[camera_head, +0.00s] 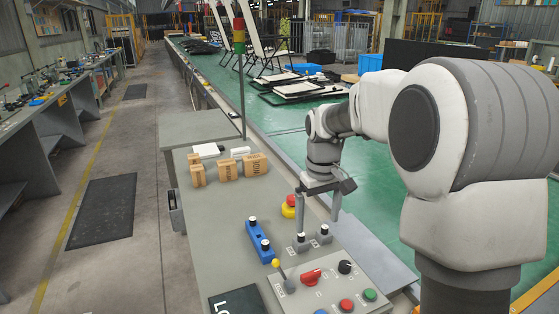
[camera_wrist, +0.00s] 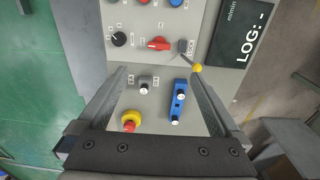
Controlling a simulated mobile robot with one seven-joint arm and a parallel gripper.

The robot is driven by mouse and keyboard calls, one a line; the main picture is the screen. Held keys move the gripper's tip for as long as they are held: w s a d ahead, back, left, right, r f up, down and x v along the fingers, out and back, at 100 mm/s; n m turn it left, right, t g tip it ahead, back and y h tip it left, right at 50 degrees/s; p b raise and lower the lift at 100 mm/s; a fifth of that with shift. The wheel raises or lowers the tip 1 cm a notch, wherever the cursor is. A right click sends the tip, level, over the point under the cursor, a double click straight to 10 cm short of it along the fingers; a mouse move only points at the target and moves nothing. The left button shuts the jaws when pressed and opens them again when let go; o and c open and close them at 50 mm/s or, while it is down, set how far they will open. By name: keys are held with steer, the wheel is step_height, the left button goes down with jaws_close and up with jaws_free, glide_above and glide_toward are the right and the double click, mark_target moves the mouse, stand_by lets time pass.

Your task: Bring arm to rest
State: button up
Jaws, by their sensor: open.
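My gripper (camera_head: 318,205) hangs pointing down over the control panel at the right side of the grey bench in the head view. In the wrist view its two fingers (camera_wrist: 160,95) are spread wide at left and right, with nothing held between them. Below and between the fingers the wrist view shows a blue block (camera_wrist: 180,100) with two black-and-white knobs, a red and yellow emergency button (camera_wrist: 130,121) and small switches (camera_wrist: 144,86). My gripper appears above these, apart from them.
The control panel (camera_head: 325,285) carries a red rotary switch (camera_head: 311,276), a yellow-tipped lever (camera_head: 277,264) and coloured buttons. Several small cardboard boxes (camera_head: 228,170) stand further back on the bench. A signal pole (camera_head: 240,80) rises behind them. A green conveyor (camera_head: 370,190) lies to the right.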

steer(key=s+r+m+t+p, duration=0.1)
steer(key=s+r+m+t, duration=0.15)
steer(key=s+r, duration=0.95)
steer(key=s+f+t+p, duration=0.1)
steer(key=s+f+t, duration=0.1)
steer(key=s, duration=1.1)
steer(key=shift+s+f+m, duration=0.15)
steer(key=shift+f+m, duration=0.1)
steer(key=shift+m, duration=0.2)
